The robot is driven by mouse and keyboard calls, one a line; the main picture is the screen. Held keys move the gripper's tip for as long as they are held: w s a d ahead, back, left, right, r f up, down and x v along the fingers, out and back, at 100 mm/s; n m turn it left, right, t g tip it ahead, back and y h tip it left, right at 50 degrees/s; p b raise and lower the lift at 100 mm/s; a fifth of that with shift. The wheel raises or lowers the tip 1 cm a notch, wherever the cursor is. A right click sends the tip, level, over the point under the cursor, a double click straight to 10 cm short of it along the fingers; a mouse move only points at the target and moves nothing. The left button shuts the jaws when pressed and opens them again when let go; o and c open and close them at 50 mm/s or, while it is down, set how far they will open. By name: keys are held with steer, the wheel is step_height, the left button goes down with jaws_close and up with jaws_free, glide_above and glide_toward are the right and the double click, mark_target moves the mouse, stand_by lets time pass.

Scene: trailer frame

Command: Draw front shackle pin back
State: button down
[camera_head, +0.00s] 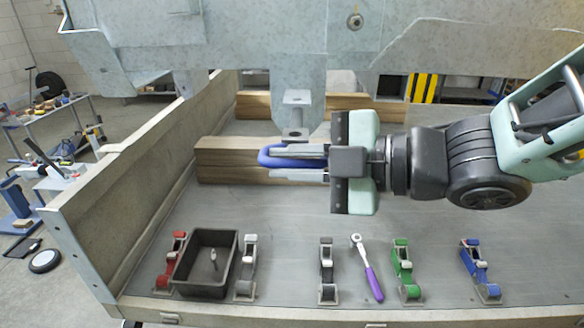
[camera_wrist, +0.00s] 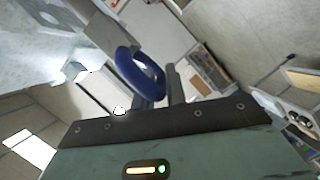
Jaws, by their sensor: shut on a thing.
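My gripper (camera_head: 292,164) reaches in from the right, level, below the trailer frame's underside. It is shut on a blue ring (camera_head: 268,157), which I take for the handle of the front shackle pin. The ring pokes out past the fingertips and also shows between the fingers in the wrist view (camera_wrist: 128,68). A grey bracket (camera_head: 297,75) hangs from the frame just above, with a flanged metal part (camera_head: 295,98) at its lower end. Whether the ring is joined to that part cannot be told, and no pin shank shows clearly.
Wooden beams (camera_head: 225,158) lie behind the gripper on the tray floor. Along the front stand a black bin (camera_head: 207,262) with a small metal part in it, red, grey, green (camera_head: 403,270) and blue (camera_head: 480,270) clamps, and a purple-handled ratchet (camera_head: 368,270). A low wall (camera_head: 150,170) bounds the left.

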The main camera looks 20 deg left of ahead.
steer(key=shift+f, duration=0.1)
steer(key=c, duration=1.5)
jaws_free()
steer(key=shift+o, duration=0.2)
steer(key=b+v, duration=0.3)
steer(key=v, duration=1.4)
steer(key=shift+d, duration=0.2)
steer(key=shift+w, duration=0.1)
